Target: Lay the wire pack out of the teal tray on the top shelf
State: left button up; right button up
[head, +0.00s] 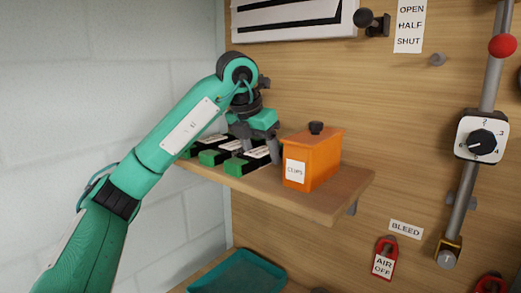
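My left gripper (258,146) points down over the top shelf (318,205), at the right end of a row of green-and-black packs. Its two fingers stand apart, around or just above the nearest pack (240,164), which has a white label. I cannot tell whether they touch it. Two more such packs, the middle one (212,157) and the far left one (190,152), lie beside it, partly behind my arm. I cannot tell which is the wire pack. The teal tray (238,275) is below at the bottom edge; its visible inside looks empty. My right gripper is not in view.
An orange box (313,160) labelled CLIPS, with a black knob, stands on the shelf close to the right of my gripper. The shelf's right end is bare. Right of it are a dial (482,139), a pipe and a red AIR OFF tag (384,262).

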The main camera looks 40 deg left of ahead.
pick_arm(q)
jog(key=shift+r, duration=0.1)
jog(key=shift+r, duration=0.15)
jog(key=shift+v, duration=0.8)
jog(key=b+v, duration=0.1)
jog(key=v, duration=0.9)
jog(key=shift+s, duration=0.15)
